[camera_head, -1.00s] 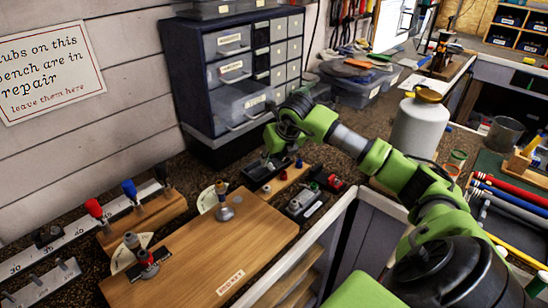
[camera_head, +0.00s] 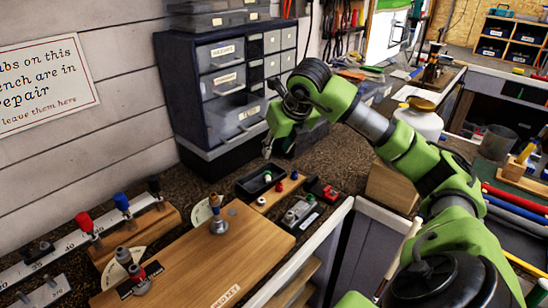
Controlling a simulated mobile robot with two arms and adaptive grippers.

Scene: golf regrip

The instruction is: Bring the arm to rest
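My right arm, green and black, comes in from the right. Its gripper (camera_head: 275,148) points down above the back of the bench, in front of the small-parts drawer cabinet and behind the small black tray (camera_head: 260,183). The fingertips are small and partly hidden by the wrist, so I cannot tell whether they are open or shut. I see nothing held in them. My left gripper is not in view.
A wooden board (camera_head: 205,262) with small metal fittings lies in front. The drawer cabinet (camera_head: 215,85) stands behind the gripper. A white canister (camera_head: 418,118) stands behind the arm. A wooden rack with red and blue-capped tools (camera_head: 138,235) is at left.

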